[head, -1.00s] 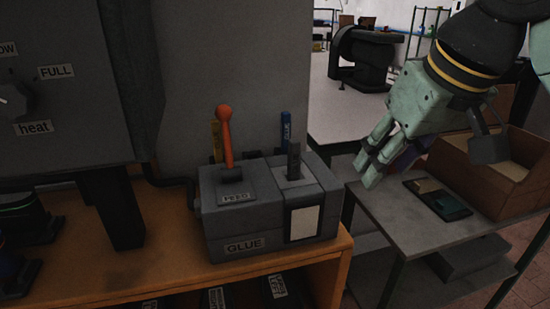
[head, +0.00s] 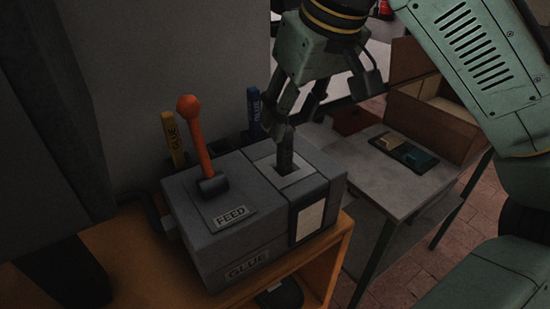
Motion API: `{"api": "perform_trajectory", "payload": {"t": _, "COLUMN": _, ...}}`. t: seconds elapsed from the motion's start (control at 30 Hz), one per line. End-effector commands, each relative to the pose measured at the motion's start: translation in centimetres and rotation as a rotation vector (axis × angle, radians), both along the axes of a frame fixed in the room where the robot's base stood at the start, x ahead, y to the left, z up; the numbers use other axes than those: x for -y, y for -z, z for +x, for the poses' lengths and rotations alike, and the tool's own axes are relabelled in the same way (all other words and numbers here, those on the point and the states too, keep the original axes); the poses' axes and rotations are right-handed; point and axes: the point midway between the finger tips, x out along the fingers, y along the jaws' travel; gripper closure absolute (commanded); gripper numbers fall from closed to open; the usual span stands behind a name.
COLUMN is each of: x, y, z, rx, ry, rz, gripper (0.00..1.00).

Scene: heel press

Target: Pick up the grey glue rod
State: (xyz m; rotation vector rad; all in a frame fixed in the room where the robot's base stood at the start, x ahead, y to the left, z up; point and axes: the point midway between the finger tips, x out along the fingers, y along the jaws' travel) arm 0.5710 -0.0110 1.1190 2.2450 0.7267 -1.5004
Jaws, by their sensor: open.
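The grey glue rod (head: 286,154) stands upright in a light-framed slot on top of the grey glue box (head: 245,268). My gripper (head: 282,122) points down at the rod's upper end with its fingers apart. One finger overlaps the rod's top in the picture. I cannot tell whether it touches the rod or whether the fingers are on both sides of it.
An orange-knobbed feed lever (head: 195,135) stands left of the rod. A yellow glue stick (head: 173,138) and a blue glue stick (head: 254,106) stand behind the box. A grey side table (head: 375,192) holds a dark tray (head: 403,152) and a cardboard box (head: 440,115).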

Motion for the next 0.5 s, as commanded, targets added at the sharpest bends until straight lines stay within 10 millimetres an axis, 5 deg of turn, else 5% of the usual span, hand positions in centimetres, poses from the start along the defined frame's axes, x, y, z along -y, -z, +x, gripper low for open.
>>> {"api": "perform_trajectory", "payload": {"t": 0.5, "x": -1.2, "y": 5.4, "z": 2.4, "rx": -0.003, "ry": -0.001, "rz": -0.001, "gripper": 0.59}}
